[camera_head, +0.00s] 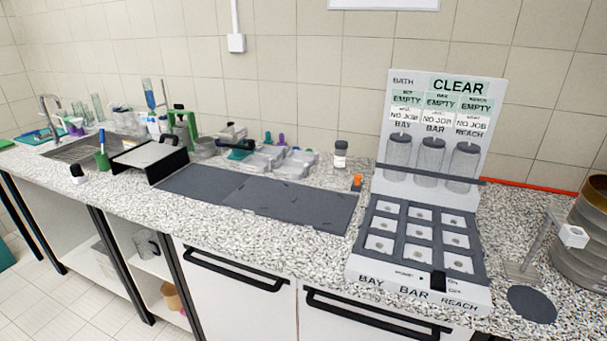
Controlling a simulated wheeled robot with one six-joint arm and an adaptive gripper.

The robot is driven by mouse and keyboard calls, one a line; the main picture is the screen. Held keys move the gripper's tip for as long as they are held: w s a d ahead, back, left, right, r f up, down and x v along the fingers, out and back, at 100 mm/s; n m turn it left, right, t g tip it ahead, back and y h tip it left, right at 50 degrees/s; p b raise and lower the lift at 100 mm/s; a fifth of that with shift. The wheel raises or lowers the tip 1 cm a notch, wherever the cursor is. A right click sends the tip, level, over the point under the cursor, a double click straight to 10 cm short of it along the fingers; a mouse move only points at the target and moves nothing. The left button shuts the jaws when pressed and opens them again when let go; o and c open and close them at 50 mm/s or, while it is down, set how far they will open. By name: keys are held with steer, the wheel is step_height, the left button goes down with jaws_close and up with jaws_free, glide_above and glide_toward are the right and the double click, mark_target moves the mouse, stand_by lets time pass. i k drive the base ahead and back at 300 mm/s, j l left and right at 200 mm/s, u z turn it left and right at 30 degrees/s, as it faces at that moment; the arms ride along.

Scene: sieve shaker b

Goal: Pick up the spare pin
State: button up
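I cannot make out the spare pin for certain. A small orange-topped piece (357,182) stands on the counter just left of the white panel unit (447,92); I cannot tell whether it is the pin. The unit's upright face reads CLEAR, with EMPTY and NO JOB labels above three grey-lidded jars. Its sloping lower part has a dark grid (421,233) of square cells with small round marks, and a black switch (438,281) near the front edge marked BAY, BAR, REACH. My gripper is not in view.
Dark flat mats (290,203) lie left of the unit on the speckled counter (245,228). Behind them are clear trays (290,163) and a dark-lidded jar (341,154). A stacked metal cylinder (585,245) and a dark disc (531,304) are at right. A sink (75,151) is far left.

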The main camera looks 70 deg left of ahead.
mark_target(358, 178)
steer(key=u, duration=1.6)
